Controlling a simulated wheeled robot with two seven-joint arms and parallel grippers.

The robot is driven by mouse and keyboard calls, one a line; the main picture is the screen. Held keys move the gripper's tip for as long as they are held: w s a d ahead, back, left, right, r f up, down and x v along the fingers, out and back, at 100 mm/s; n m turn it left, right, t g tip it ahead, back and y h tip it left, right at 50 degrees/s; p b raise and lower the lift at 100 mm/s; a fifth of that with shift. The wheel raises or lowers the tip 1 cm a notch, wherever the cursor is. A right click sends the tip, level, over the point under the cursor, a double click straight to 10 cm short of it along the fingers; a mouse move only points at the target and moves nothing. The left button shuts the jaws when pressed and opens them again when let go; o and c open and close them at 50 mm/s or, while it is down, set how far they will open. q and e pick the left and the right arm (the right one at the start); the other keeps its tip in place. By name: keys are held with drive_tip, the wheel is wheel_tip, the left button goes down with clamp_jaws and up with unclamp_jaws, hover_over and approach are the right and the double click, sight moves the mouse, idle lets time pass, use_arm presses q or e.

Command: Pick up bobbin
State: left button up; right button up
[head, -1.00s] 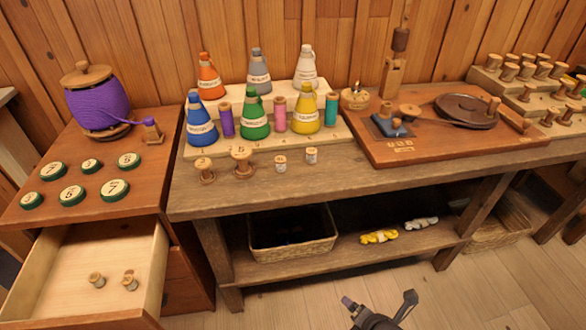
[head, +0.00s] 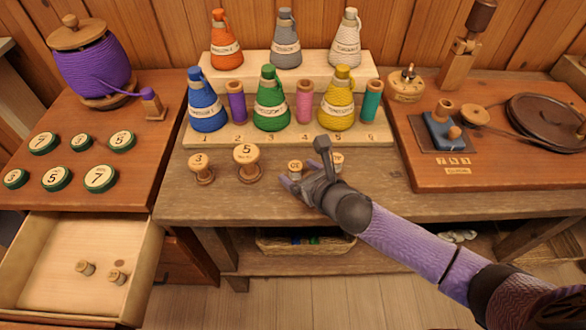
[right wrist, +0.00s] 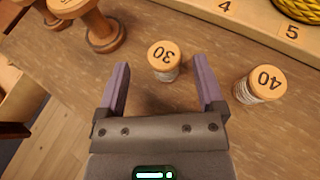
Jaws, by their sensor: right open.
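A small bobbin with a wooden top marked 30 (head: 295,166) stands upright on the workbench; in the right wrist view (right wrist: 164,57) it stands just ahead of my fingertips, roughly centred between their lines. A similar bobbin marked 40 (right wrist: 266,82) stands to its right, outside my right-hand finger; my gripper partly hides it in the head view. My right gripper (head: 291,181) is open and empty, low over the bench front; its two purple fingers (right wrist: 162,72) show apart in the wrist view. My left gripper is not in view.
Wooden spools marked 3 (head: 201,168) and 5 (head: 247,162) stand to the left. A stepped rack (head: 180,135) with thread cones and coloured spools is behind. An open drawer (head: 145,270) holds two small bobbins. A winding board (head: 410,178) is at the right.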

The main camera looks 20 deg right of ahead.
sight(296, 167)
drive_tip(key=b+x, duration=0.2)
drive_tip(key=x, duration=0.2)
drive_tip(key=shift+w, duration=0.45)
drive_tip(key=shift+r, duration=0.2)
drive_tip(key=shift+c, duration=0.5)
drive_tip(key=c, duration=1)
clamp_jaws()
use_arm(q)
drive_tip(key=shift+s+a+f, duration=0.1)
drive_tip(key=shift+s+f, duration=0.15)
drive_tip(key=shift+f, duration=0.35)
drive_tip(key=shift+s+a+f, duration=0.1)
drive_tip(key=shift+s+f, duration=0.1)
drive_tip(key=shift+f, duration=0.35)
